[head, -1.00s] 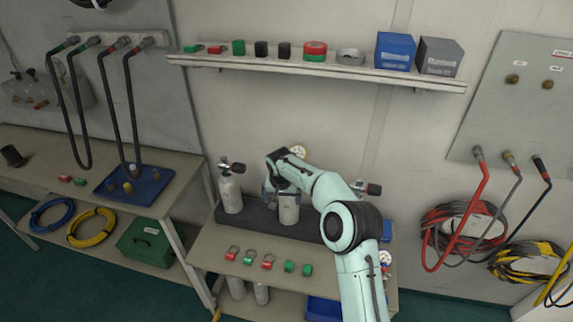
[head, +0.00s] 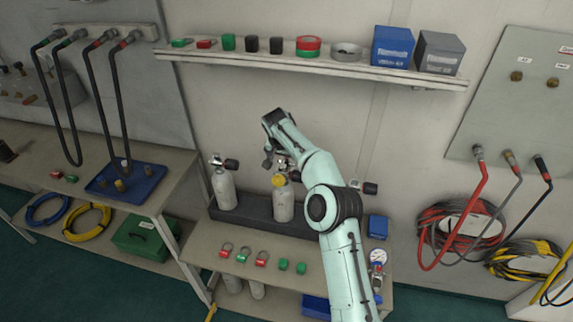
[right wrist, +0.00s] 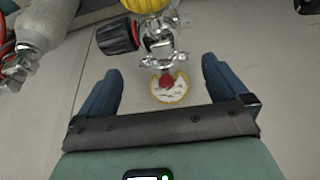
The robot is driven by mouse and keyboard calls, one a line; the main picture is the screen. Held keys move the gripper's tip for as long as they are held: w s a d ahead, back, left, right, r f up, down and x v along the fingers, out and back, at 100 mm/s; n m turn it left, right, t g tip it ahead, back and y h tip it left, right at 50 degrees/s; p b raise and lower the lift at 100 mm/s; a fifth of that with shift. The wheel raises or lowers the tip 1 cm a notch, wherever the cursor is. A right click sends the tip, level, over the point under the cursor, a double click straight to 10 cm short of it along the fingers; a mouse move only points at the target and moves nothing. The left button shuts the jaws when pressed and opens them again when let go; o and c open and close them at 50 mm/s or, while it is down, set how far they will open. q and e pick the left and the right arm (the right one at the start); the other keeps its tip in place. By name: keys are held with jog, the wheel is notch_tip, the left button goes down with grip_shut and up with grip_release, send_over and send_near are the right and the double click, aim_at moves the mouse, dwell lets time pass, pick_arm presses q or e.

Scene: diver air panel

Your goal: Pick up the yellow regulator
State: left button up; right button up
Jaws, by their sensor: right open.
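The yellow regulator (head: 279,181) sits at the top of the middle grey cylinder (head: 283,206), with metal fittings beside it. In the right wrist view its yellow part (right wrist: 147,5) is cut off by the top edge. Below that show a metal valve body, a black knob (right wrist: 118,36) and a small yellow-rimmed gauge (right wrist: 169,88). My right gripper (head: 272,158) is just above the regulator, open and empty. In the right wrist view the gauge lies between its blue fingers (right wrist: 160,75); contact cannot be told. My left gripper is not in view.
Cylinders stand in a dark rack (head: 257,208) on the bench (head: 225,240). Another cylinder (head: 225,190) stands left. Red and green tags lie in front. A wall shelf (head: 310,65) with boxes is above. Hoses hang at both sides.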

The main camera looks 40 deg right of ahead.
aim_at(287, 160)
jog(key=shift+w+d+f, duration=0.15)
jog(key=shift+d+f, duration=0.05)
jog(key=shift+f, duration=0.2)
jog(key=x, duration=0.2)
jog(key=w+p+x, duration=0.1)
jog(key=x, duration=0.1)
jog(key=shift+d, duration=0.1)
jog(key=shift+s, duration=0.35)
jog(key=shift+c, duration=0.7)
jog(key=shift+r, duration=0.1)
jog(key=c, duration=1.4)
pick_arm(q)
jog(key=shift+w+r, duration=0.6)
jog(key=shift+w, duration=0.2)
